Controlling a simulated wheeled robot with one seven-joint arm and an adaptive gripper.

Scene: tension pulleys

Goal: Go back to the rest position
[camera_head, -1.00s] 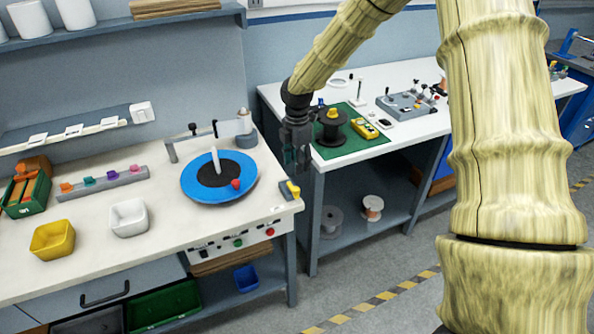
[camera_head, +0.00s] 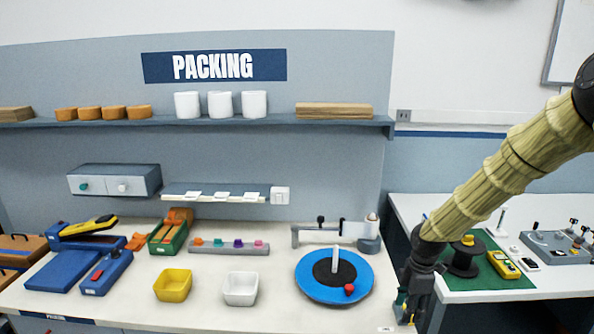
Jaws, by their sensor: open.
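My gripper (camera_head: 407,312) points down at the right end of the packing bench (camera_head: 225,311), near its front right corner. It is open, and nothing shows between its fingers. My bamboo-patterned arm slopes from the upper right down to it. A blue disc (camera_head: 310,289) with a black centre, a white upright post and a red knob is to the left of my gripper, apart from it. A black spool (camera_head: 462,262) on a green mat (camera_head: 507,284) stands to the right, on the second table, partly behind my arm.
A yellow bin (camera_head: 173,285) and a white bin (camera_head: 240,289) stand on the bench. A shelf (camera_head: 270,121) with white cups (camera_head: 221,104) runs above. A yellow meter (camera_head: 504,265) lies on the mat. Bench space between bins and disc is clear.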

